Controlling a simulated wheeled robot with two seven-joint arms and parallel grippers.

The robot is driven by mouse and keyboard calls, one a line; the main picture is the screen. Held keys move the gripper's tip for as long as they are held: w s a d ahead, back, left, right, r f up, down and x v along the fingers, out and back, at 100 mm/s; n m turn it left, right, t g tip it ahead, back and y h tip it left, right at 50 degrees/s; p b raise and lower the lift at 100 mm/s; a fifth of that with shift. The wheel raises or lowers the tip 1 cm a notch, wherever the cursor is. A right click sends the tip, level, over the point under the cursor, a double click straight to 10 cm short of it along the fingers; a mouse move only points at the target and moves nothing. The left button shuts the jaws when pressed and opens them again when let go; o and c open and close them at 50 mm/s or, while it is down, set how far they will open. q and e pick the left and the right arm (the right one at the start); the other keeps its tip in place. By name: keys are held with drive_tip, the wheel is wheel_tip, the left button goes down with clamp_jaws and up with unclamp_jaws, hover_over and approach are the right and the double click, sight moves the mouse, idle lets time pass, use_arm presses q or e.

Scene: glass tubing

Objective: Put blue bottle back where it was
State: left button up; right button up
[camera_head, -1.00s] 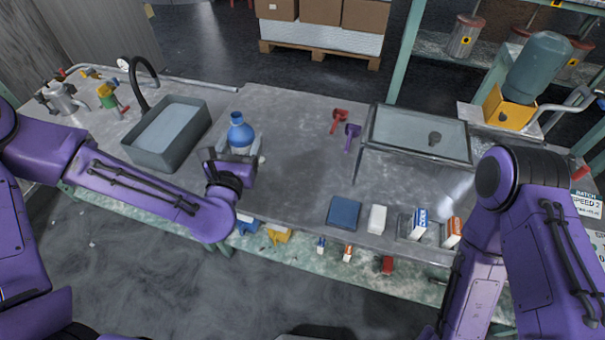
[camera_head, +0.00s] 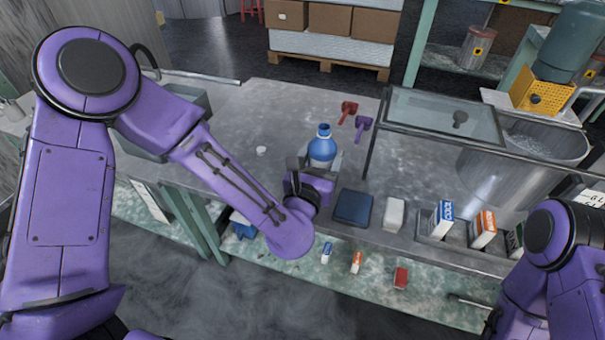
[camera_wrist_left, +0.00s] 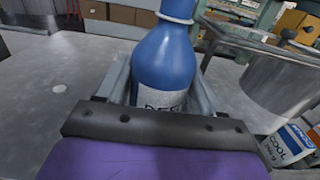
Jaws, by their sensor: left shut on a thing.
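The blue bottle (camera_head: 322,148) stands upright at my left gripper in the head view, above the grey table. It also shows in the left wrist view (camera_wrist_left: 165,62), with a white label and pale collar. My left gripper (camera_head: 322,162) is shut on the bottle's lower body, its grey fingers on both sides. I cannot tell whether the bottle's base touches the table. My right arm is at the right edge of the head view; its gripper is out of frame.
A blue box (camera_head: 353,207) and a white block (camera_head: 394,213) lie along the front edge. Red (camera_head: 348,111) and purple (camera_head: 362,127) scoops lie behind the bottle. A glass-topped stand (camera_head: 440,117) and metal pot (camera_head: 525,160) are to the right. The table's left-middle is mostly clear, with a small white disc (camera_head: 261,151).

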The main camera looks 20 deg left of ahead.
use_arm(q)
drive_tip(key=w+a+f, duration=0.2)
drive_tip(key=f, duration=0.1)
drive_tip(key=w+a+f, duration=0.2)
drive_tip(key=f, duration=0.1)
drive_tip(key=w+a+f, duration=0.1)
drive_tip(key=a+f, duration=0.1)
drive_tip(key=f, duration=0.2)
drive_tip(key=shift+w+f+b, duration=0.1)
drive_tip(key=shift+w+b, duration=0.25)
drive_tip(key=shift+w, duration=0.05)
drive_tip(key=shift+w+f, duration=0.1)
drive_tip(key=shift+f, duration=0.2)
drive_tip(key=o, duration=1.1)
drive_tip(key=shift+o, duration=0.2)
